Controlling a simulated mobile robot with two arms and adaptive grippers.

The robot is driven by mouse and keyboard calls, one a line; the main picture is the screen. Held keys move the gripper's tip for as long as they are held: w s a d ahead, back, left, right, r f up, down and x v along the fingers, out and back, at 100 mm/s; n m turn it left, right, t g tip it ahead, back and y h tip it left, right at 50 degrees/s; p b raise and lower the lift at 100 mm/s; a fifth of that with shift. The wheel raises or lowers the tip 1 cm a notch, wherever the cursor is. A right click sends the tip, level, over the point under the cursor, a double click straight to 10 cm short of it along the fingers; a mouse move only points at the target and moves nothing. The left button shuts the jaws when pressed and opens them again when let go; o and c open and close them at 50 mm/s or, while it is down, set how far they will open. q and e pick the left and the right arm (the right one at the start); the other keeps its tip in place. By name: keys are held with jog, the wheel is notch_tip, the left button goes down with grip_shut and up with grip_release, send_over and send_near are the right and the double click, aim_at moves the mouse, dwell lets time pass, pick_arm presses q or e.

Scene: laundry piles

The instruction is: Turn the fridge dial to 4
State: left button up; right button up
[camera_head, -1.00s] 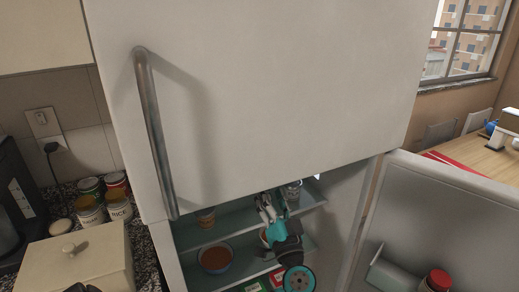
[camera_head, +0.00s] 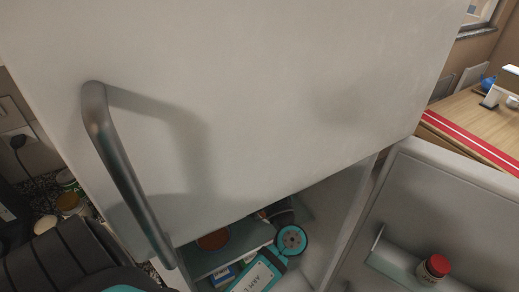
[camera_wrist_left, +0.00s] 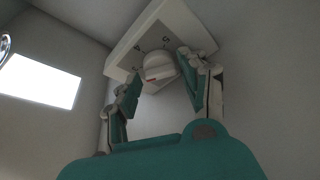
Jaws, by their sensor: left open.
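The fridge dial (camera_wrist_left: 160,66) is a round white knob with a red mark on its lower side. It sits on a white housing (camera_wrist_left: 128,53) with dark numbers, a 5 among them, fixed inside the fridge. My left gripper (camera_wrist_left: 158,70) is open, with one teal finger on each side of the dial in the left wrist view; I cannot tell whether either touches it. In the head view my left arm reaches into the open lower compartment (camera_head: 325,225), and the upper door hides the fingers and dial. My right gripper is not in view.
The upper fridge door (camera_head: 270,110) is shut and has a metal handle (camera_head: 125,175). The lower door (camera_head: 450,205) stands open at right, with a red-lidded jar (camera_head: 433,268) on its shelf. A bowl (camera_head: 213,240) is on a shelf near my arm. A bright panel (camera_wrist_left: 40,80) is at left.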

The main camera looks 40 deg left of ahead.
pick_arm(q)
jog(key=shift+s+d, duration=0.1)
jog(key=shift+c, duration=0.2)
jog(key=c, duration=0.8)
jog(key=shift+r, duration=0.1)
jog(key=shift+m, duration=0.3)
jog(key=shift+s+r+m+t+h+p, duration=0.1)
jog(key=shift+m+t+h+p, duration=0.35)
jog(key=shift+m, duration=0.85)
jog(key=shift+w+r+m+h+p, duration=0.1)
jog(key=shift+m+h+p, duration=0.1)
jog(key=shift+m+h, duration=0.8)
jog(key=shift+s+r+m+t+h+p, duration=0.1)
jog(key=shift+m+t+h+p, duration=0.2)
jog(key=shift+m, duration=1.3)
jog(key=shift+f, duration=0.1)
